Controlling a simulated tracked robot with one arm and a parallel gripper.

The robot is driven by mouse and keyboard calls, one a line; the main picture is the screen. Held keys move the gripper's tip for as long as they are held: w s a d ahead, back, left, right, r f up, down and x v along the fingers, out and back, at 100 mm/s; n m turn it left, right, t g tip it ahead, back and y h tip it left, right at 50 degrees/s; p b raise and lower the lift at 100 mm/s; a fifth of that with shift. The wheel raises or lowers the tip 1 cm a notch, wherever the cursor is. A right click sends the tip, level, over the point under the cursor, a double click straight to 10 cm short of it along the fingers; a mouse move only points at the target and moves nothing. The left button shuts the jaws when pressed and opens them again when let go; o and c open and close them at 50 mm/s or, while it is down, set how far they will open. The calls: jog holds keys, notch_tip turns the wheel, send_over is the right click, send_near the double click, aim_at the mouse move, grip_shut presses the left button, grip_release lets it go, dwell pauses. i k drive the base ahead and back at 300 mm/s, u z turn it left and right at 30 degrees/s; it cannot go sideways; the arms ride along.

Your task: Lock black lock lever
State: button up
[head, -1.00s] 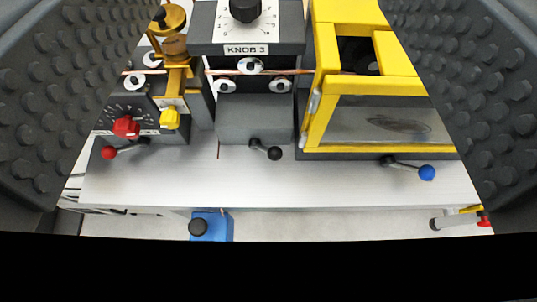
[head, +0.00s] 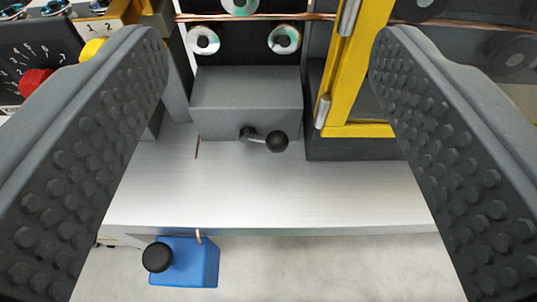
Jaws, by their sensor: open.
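The black lock lever (head: 266,139) is a short metal arm with a round black ball at its right end. It sticks out from the front of a grey box (head: 247,100) near the middle of the head view and points to the right. My gripper (head: 270,52) is open, with one studded finger on each side of the picture. The lever lies between the two fingers in the picture, and neither finger touches it. Nothing is held.
A yellow frame (head: 357,70) stands right of the grey box. A red knob (head: 35,82) is at left. A blue box (head: 190,262) with a black knob sits below the bench edge. The bench top (head: 270,195) before the lever is bare.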

aim_at(277, 142)
jog(key=k, duration=1.3)
jog(key=z, duration=0.1)
jog(key=i, duration=0.85)
jog(key=z, duration=0.45)
